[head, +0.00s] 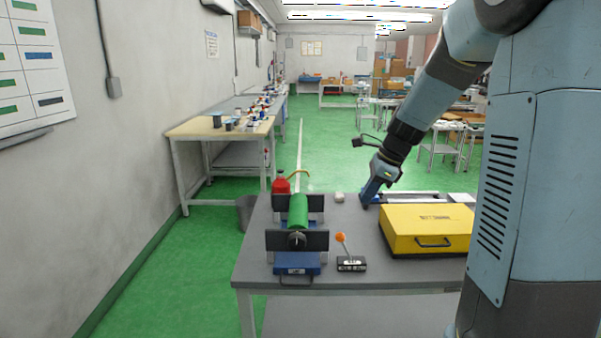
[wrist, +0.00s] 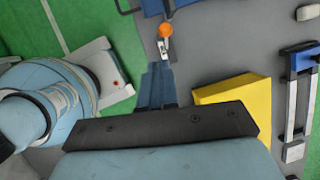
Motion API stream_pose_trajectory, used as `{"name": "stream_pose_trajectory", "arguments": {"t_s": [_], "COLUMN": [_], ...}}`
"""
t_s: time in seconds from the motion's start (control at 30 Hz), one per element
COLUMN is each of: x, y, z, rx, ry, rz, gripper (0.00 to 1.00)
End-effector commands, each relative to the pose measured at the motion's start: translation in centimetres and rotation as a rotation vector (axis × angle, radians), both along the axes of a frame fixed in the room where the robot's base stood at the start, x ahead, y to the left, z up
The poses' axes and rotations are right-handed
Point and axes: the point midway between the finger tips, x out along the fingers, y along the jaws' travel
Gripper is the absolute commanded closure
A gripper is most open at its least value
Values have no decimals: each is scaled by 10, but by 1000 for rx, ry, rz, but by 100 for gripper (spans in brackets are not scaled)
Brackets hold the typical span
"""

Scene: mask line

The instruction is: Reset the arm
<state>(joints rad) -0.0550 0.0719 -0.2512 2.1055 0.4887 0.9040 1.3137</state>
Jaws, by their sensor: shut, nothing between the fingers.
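My arm comes in from the right in the head view and bends down over the far part of the grey table (head: 350,276). My gripper (head: 366,203) points down with its blue fingers together, left of the yellow case and behind it. In the wrist view my gripper (wrist: 157,72) is also shut, with nothing visible between its fingers. From the head view I cannot tell whether the fingertips touch the tabletop.
On the table are a yellow case (head: 428,230), a green roller (head: 298,211) in a blue-based stand, an orange-knobbed lever (head: 341,239), a red container (head: 281,184) and a small pale object (head: 339,197). A rail device (wrist: 298,95) lies beyond the case. Bare tabletop shows between lever and gripper.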

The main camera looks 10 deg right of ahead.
Motion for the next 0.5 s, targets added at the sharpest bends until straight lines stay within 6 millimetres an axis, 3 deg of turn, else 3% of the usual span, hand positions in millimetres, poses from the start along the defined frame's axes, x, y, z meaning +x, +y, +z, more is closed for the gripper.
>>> {"name": "stream_pose_trajectory", "arguments": {"t_s": [0.5], "x": [-115], "y": [17], "z": [69], "rx": [-266], "ry": [-306], "rz": [693], "gripper": [100]}}
